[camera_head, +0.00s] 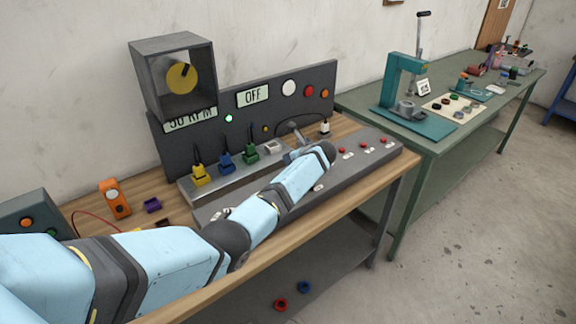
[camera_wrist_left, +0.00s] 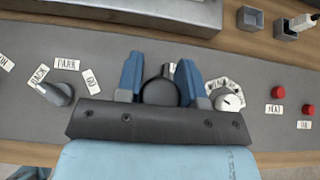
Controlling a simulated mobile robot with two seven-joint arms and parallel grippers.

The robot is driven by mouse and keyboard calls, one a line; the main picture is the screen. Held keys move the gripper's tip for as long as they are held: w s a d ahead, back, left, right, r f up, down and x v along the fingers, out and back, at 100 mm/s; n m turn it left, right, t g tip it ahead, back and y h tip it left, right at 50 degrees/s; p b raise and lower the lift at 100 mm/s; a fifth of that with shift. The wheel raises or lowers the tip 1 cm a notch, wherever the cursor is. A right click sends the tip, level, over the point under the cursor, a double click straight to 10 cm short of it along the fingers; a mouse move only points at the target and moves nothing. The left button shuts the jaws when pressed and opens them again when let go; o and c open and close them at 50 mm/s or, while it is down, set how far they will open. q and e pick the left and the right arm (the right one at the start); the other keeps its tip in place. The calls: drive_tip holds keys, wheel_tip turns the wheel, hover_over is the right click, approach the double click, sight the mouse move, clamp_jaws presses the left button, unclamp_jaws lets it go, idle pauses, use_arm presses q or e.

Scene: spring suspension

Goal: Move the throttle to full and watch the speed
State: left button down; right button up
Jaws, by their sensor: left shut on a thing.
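In the left wrist view the two blue fingers of my left gripper (camera_wrist_left: 159,72) stand on either side of a dark round knob (camera_wrist_left: 160,93), which appears to be the throttle handle, and are shut on it. In the head view my left arm reaches across the grey control panel (camera_head: 370,158) and hides much of it; the gripper (camera_head: 291,155) is at the panel's far side. The throttle's markings are hidden. The speed display (camera_head: 190,122) ends in "RPM"; its digits are partly cut off and look like 50 or 30. A yellow disc (camera_head: 181,77) sits in the box above it.
A selector (camera_wrist_left: 58,93) marked BACK, PARK and GO is left of the gripper; a white dial (camera_wrist_left: 228,100) is close on its right. Red buttons (camera_wrist_left: 278,92) lie further right. Yellow, blue and green plugs (camera_head: 226,161) stand behind the arm.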

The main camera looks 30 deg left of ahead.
use_arm(q)
drive_tip(key=a+h, duration=0.1)
drive_tip(key=w+a+f+g+h+p, duration=0.1)
drive_tip(key=a+h, duration=0.1)
drive_tip(key=shift+w+f+g+h, duration=0.1)
drive_tip(key=shift+g+h, duration=0.2)
drive_tip(key=shift+w+a+f+g+h, duration=0.2)
drive_tip(key=shift+a+f+g+h, duration=0.15)
drive_tip(key=shift+h, duration=0.25)
use_arm(e)
drive_tip(key=shift+s+r, duration=0.35)
drive_tip(key=shift+r, duration=0.1)
use_arm(q)
drive_tip(key=c, duration=0.8)
unclamp_jaws()
drive_tip(key=shift+a+f, duration=0.1)
drive_tip(key=shift+o, duration=0.2)
use_arm(e)
drive_tip(key=shift+r, duration=0.1)
